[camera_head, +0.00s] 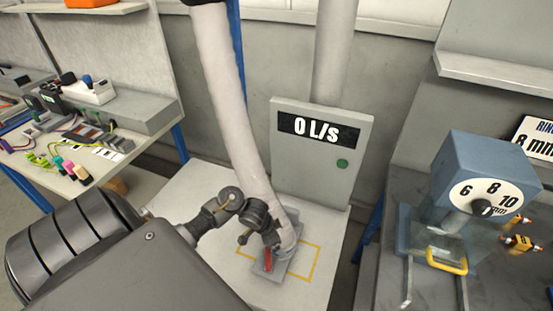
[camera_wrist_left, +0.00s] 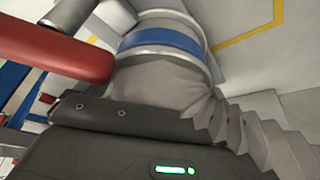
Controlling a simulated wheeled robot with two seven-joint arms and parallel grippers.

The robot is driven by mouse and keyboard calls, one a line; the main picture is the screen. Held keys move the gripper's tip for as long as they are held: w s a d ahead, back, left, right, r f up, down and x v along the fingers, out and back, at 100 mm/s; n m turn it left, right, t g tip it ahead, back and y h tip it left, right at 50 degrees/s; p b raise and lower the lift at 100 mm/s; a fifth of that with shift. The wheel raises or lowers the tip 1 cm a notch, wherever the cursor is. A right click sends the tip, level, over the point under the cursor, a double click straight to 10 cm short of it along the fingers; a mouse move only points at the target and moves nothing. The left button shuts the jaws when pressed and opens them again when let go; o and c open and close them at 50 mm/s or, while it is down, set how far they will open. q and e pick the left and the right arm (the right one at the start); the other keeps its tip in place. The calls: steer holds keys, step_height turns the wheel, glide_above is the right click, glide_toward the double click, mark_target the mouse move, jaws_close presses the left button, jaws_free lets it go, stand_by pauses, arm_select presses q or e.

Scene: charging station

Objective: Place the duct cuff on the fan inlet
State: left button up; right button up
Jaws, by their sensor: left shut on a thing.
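The grey duct (camera_head: 232,110) hangs from above and bends down to the white table, where its end, the duct cuff (camera_head: 288,248), stands at a grey base plate (camera_head: 300,262) inside a yellow outline. In the wrist view the cuff end shows a blue band (camera_wrist_left: 165,42) between metal rims, with pleated hose (camera_wrist_left: 250,130) below. My left gripper (camera_head: 266,236) is shut on the cuff from the left; its fingertips are mostly hidden. A red bar (camera_wrist_left: 50,50) lies close by. The fan inlet is hidden behind cuff and gripper, so I cannot tell if the cuff is seated.
A grey panel (camera_head: 322,177) reading 0 L/s, with a green button, stands behind the duct. A blue dial device (camera_head: 488,175) stands on the right bench. A left bench (camera_head: 90,165) holds cables and connectors. The white table's front left is bare.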

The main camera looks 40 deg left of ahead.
arm_select(q)
steer(key=shift+f, duration=0.8)
steer(key=shift+f, duration=0.15)
steer(key=o, duration=0.8)
steer(key=shift+r, duration=0.35)
steer(key=p+v, duration=0.4)
steer(key=v, duration=0.7)
steer(key=shift+s+a+r, duration=0.1)
steer(key=shift+r, duration=0.2)
